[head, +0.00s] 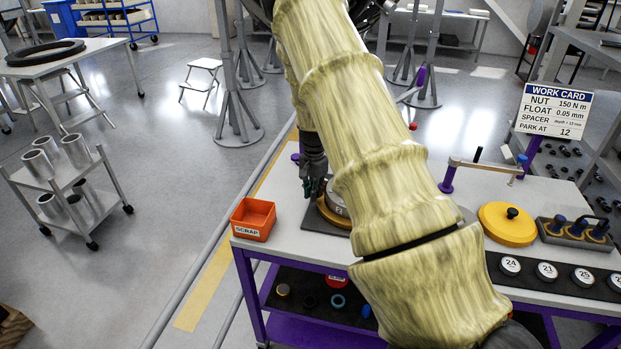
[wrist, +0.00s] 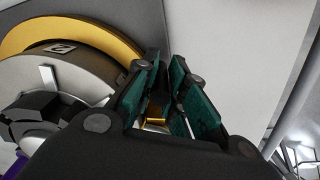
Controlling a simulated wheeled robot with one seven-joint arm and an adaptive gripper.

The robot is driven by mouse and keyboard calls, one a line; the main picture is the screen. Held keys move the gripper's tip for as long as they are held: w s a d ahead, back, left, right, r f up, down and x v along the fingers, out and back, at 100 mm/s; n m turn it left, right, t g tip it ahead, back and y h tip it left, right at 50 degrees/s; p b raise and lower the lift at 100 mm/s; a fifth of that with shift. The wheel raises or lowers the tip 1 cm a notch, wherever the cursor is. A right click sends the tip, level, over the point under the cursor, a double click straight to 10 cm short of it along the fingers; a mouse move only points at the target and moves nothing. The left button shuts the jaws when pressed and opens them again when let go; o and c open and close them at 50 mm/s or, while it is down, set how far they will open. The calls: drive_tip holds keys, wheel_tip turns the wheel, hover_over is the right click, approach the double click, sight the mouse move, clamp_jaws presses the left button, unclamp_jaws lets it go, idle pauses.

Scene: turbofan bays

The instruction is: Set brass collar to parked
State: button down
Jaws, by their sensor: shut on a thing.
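The brass collar (wrist: 105,21) shows in the wrist view as a gold ring around a grey drum (wrist: 90,68) with a small number plate, apparently "2". My gripper (wrist: 157,112) has its green-padded fingers shut on a small brass piece (wrist: 156,110) at the ring's right side. It looks like the collar's lug, but the join is hidden behind the fingers. In the head view my gripper (head: 316,190) points down at the left edge of the drum (head: 338,204) on the bench. My arm covers most of the drum and collar there.
An orange scrap bin (head: 254,220) stands just left of the drum. A work card (head: 551,112) reads "PARK AT 12". Free floor lies left of the bench.

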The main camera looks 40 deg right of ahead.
drive_tip(key=shift+d, duration=0.15)
drive_tip(key=c, duration=1.5)
unclamp_jaws()
drive_tip(key=shift+w+r, duration=0.1)
drive_tip(key=shift+o, duration=0.4)
drive_tip(key=shift+w+r, duration=0.1)
drive_tip(key=shift+w, duration=0.05)
drive_tip(key=shift+d+r, duration=0.1)
drive_tip(key=shift+r, duration=0.25)
drive_tip(key=r, duration=1.1)
drive_tip(key=shift+s+a, duration=0.25)
drive_tip(key=shift+f, duration=0.1)
